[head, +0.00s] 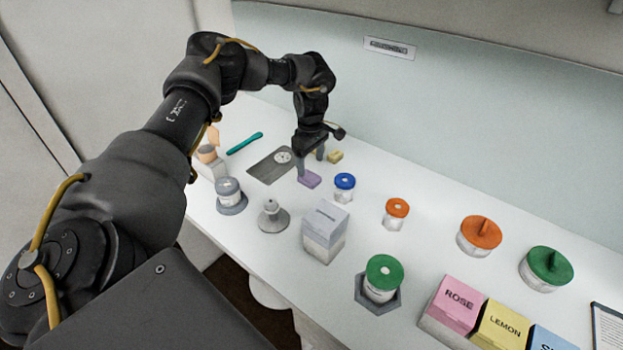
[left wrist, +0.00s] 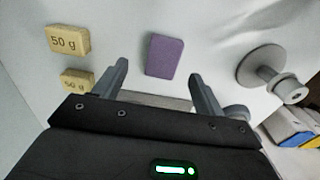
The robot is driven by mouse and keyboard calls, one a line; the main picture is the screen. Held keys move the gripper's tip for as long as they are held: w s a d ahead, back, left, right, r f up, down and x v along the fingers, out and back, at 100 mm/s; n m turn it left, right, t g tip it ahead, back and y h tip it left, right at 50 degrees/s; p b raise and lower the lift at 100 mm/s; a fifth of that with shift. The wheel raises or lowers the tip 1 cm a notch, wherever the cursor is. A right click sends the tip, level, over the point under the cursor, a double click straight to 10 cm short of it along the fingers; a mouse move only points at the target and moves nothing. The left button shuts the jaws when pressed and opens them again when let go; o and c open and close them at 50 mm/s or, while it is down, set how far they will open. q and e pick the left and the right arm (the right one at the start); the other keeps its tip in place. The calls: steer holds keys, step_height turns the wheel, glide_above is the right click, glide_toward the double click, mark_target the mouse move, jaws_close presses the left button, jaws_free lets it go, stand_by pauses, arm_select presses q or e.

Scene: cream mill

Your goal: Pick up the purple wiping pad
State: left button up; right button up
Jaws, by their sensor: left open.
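The purple wiping pad (head: 309,179) lies flat on the white worktop, near the front of a grey plate with a dial. My left gripper (head: 311,168) is above and close to it, pointing down. In the left wrist view the purple pad (left wrist: 165,56) shows between and just beyond the two fingertips of my left gripper (left wrist: 159,68). The fingers are apart and empty, with a gap on each side of the pad. My right gripper is in neither view.
Two yellow 50 g blocks (left wrist: 69,40) sit beside the pad. A blue-lidded jar (head: 344,182), a grey pedestal (head: 272,218) and a white box (head: 325,230) stand nearby. Orange- and green-lidded jars and labelled boxes stand to the right. A teal tool (head: 245,143) lies at the back left.

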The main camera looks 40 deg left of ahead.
mark_target(311, 177)
arm_select(q)
steer(key=shift+s+d+f+p, duration=0.2)
steer(key=shift+s+f+p, duration=0.15)
steer(key=shift+s+p, duration=0.3)
steer(key=f, duration=0.2)
steer(key=w+f+p, duration=0.1)
steer(key=shift+f, duration=0.55)
steer(key=shift+s, duration=0.2)
steer(key=c, duration=1.1)
steer(key=shift+o, duration=0.2)
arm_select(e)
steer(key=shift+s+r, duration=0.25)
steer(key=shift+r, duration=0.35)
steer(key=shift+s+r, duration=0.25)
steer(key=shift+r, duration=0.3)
